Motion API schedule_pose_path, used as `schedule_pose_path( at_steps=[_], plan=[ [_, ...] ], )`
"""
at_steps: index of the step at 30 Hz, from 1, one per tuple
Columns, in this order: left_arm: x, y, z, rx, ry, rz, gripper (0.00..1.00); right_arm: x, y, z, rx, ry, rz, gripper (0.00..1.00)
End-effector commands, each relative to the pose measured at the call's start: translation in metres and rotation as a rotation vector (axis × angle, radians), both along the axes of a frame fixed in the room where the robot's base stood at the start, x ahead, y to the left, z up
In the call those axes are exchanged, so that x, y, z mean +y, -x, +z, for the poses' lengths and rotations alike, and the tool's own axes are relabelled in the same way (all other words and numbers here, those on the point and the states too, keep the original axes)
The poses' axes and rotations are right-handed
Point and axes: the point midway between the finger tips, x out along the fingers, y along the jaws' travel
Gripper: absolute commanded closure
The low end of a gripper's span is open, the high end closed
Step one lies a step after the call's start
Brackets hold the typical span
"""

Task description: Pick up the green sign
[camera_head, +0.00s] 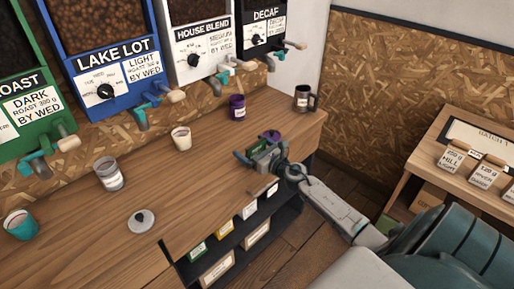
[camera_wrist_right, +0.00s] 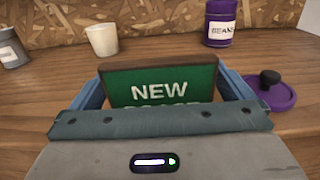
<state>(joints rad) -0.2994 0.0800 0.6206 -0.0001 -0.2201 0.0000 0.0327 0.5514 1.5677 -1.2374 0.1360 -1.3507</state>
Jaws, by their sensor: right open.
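The green sign stands upright on the wooden counter near its front right edge, with a brown frame and white lettering that begins "NEW"; the lower line is partly hidden by my gripper. In the right wrist view the green sign (camera_wrist_right: 150,80) sits between the two blue fingers of my right gripper (camera_wrist_right: 162,92). A finger is on each side of it, with a small gap showing at the right. In the head view my right gripper (camera_head: 258,155) is open around the sign (camera_head: 263,154), which is mostly hidden there. My left gripper is not in view.
A purple lid with a black knob (camera_wrist_right: 270,90) lies close to the right of the sign. Behind stand a cream cup (camera_head: 181,138), a purple beans canister (camera_head: 237,107) and a dark mug (camera_head: 304,98).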

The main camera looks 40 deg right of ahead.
Motion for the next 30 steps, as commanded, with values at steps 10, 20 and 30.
schedule_pose_path(
  at_steps=[10,20,30],
  plan=[
    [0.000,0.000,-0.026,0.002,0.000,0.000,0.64,-0.007,0.048,-0.007,0.003,0.006,0.003,0.00],
    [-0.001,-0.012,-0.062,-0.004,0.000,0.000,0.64,-0.014,0.088,-0.006,0.003,0.008,0.000,0.00],
    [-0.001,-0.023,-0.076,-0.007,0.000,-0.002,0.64,-0.014,0.105,-0.002,0.001,0.003,0.001,0.00]
  ],
)
